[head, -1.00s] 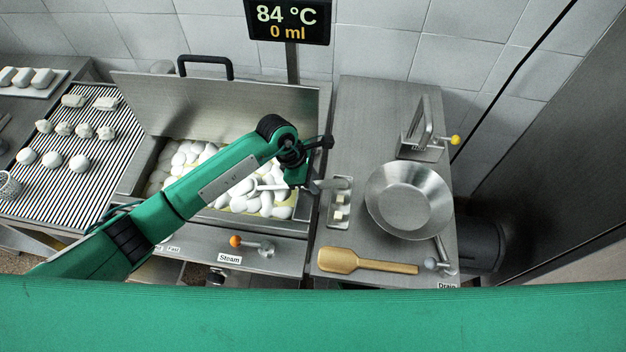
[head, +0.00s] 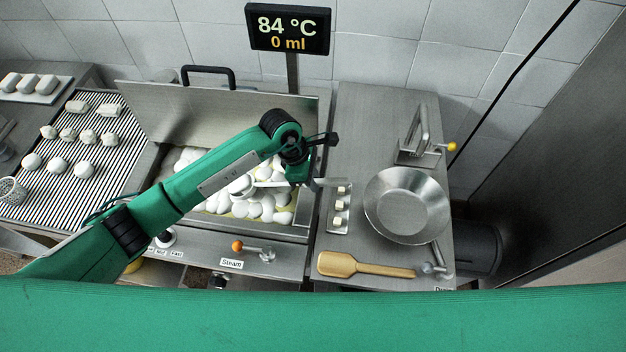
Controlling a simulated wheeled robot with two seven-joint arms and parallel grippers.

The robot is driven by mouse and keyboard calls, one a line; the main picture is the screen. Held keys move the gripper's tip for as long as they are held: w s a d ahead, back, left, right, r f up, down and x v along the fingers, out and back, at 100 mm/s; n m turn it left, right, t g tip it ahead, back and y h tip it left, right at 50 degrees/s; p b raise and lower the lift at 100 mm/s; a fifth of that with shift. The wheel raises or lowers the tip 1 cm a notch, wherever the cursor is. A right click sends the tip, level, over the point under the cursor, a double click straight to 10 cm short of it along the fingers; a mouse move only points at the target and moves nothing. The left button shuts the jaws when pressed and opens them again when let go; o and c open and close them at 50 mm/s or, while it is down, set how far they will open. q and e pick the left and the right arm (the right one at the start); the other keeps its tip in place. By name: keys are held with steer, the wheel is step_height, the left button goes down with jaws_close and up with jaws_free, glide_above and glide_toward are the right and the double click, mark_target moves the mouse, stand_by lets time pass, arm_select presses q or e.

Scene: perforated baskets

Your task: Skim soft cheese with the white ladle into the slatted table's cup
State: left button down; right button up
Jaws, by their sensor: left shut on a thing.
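My left gripper (head: 301,181) is shut on the white ladle's handle above the right side of the steel vat (head: 228,232). The white ladle (head: 241,187) lies about level, its bowl to the left, partly hidden by my forearm, over the white lumps of soft cheese (head: 268,208) in yellowish liquid. I cannot tell whether the bowl touches the cheese or holds any. The slatted table (head: 40,205) is at the left, with a white perforated cup (head: 11,191) at its left edge. My right gripper is out of view.
White cheese pieces (head: 58,165) stand in rows on the slatted table. The vat's raised lid (head: 215,105) is behind my arm. On the right counter are a steel pan (head: 407,205), a wooden paddle (head: 362,266) and a small tray of cubes (head: 339,222). A display (head: 287,27) reads 84 °C, 0 ml.

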arm_select(q)
steer(key=shift+y, duration=0.4)
steer(key=shift+r+p, duration=1.15)
steer(key=shift+r, duration=1.4)
steer(key=shift+r+p, duration=0.8)
steer(key=shift+r, duration=0.9)
step_height(320, 180, up, 3)
steer(key=shift+f+y+p, duration=0.15)
steer(key=shift+y+p, duration=0.25)
steer(key=shift+p, duration=0.1)
steer(key=shift+f, duration=0.1)
